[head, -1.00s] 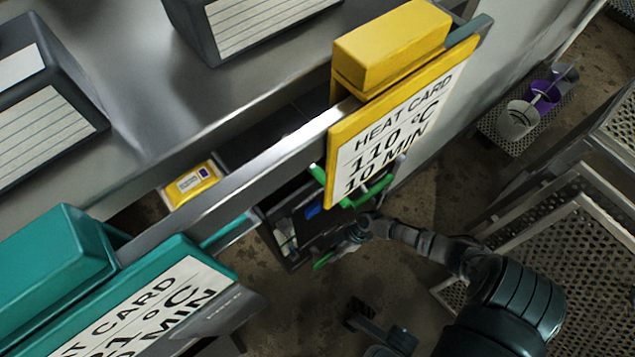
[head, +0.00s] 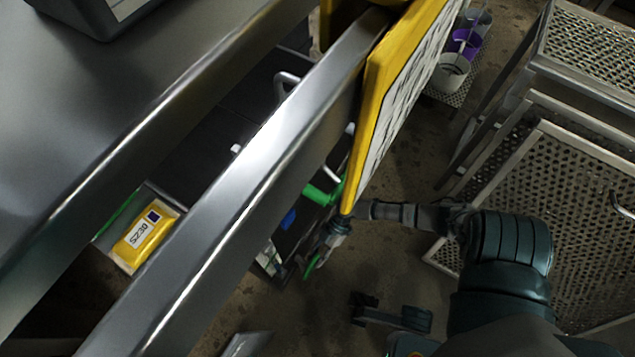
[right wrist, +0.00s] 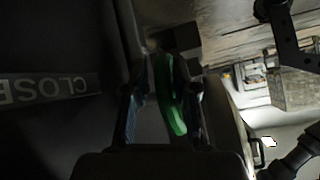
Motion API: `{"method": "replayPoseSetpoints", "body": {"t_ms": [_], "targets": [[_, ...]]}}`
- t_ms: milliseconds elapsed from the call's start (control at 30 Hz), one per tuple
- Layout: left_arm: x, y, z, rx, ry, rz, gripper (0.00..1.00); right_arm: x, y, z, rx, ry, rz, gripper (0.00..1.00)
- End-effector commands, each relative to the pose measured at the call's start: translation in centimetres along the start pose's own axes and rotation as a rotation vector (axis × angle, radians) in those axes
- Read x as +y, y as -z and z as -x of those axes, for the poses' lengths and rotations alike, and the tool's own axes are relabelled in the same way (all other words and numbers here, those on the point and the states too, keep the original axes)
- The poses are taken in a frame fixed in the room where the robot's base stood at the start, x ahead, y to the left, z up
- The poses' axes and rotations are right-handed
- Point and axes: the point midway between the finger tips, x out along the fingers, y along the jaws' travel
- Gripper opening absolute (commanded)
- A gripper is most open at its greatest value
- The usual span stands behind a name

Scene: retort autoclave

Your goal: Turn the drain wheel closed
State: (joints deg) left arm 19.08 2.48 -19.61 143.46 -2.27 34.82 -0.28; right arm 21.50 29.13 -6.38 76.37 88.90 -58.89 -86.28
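The green drain wheel (head: 325,193) shows only in part in the head view, below the metal rail and beside the yellow-edged card. A lower green piece (head: 312,266) shows just under my right gripper (head: 333,240). In the right wrist view a curved green rim (right wrist: 170,95) lies between the two fingers of my right gripper (right wrist: 163,110). The fingers stand apart, with a dark gap on the left of the rim; the rim is nearer the right finger. The rest of the wheel is hidden. My left gripper is not in view.
A metal rail (head: 240,190) and the yellow-edged card (head: 385,110) hang over the wheel area. A label reading CLOSE (right wrist: 45,88) appears upside down at left in the wrist view. A yellow SZ30 pack (head: 146,235) lies left. Perforated metal racks (head: 560,200) stand at right.

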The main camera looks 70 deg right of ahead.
Motion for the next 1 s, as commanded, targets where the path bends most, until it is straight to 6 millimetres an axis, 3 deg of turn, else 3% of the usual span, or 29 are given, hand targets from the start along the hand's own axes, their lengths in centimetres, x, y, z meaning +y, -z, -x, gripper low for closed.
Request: {"method": "replayPoseSetpoints", "body": {"t_ms": [300,433,800,1000], "targets": [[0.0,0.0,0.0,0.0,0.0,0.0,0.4,-0.2,0.0,0.0,-0.001,0.004,0.001,0.43],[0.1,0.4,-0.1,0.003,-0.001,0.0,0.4,-0.2,-0.1,0.8,-0.002,0.004,0.0,0.43],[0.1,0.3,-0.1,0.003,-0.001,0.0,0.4,0.0,-0.2,8.6,-0.003,0.004,0.0,0.43],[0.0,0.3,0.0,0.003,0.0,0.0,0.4,0.0,-0.1,11.3,0.0,0.004,-0.001,0.43]]}}
